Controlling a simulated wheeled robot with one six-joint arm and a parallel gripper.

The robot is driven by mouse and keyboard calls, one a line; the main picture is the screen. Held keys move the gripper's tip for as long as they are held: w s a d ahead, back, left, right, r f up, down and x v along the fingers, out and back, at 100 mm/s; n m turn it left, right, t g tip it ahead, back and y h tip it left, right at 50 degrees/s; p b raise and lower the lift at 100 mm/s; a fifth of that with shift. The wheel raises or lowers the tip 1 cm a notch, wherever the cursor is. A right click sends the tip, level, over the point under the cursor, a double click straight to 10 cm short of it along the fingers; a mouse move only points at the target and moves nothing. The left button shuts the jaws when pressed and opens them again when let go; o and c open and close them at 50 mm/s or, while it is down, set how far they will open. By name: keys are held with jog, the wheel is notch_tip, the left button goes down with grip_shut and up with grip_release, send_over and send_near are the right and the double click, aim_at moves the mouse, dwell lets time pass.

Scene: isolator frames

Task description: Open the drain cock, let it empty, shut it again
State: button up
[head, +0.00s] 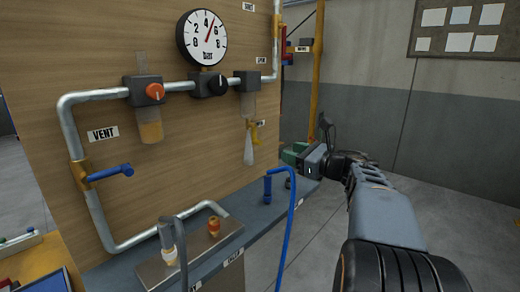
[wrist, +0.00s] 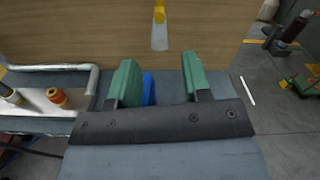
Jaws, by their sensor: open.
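The yellow drain cock (head: 255,133) is on the board, below the right-hand unit with its pale bowl (head: 248,104). It also shows at the top edge of the wrist view (wrist: 159,12). A pale tapering shape (head: 249,150) widens downward below it; I cannot tell whether it is running liquid or a spout. My gripper (head: 290,152) is to the right of the cock and apart from it. In the wrist view, its two green fingers (wrist: 160,78) are spread, with the cock beyond them and nothing held between them.
A blue hose fitting (head: 268,187) stands on the shelf (head: 265,215); blue shows behind the left finger in the wrist view (wrist: 149,88). A blue vent lever (head: 112,172), a gauge (head: 204,37) and a bowl of amber liquid (head: 150,131) are left.

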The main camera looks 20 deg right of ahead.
aim_at(260, 143)
jog(key=x, duration=1.2)
jog(key=shift+w+a+p, duration=0.15)
jog(key=shift+w+p, duration=0.1)
jog(key=shift+p, duration=0.05)
grip_shut()
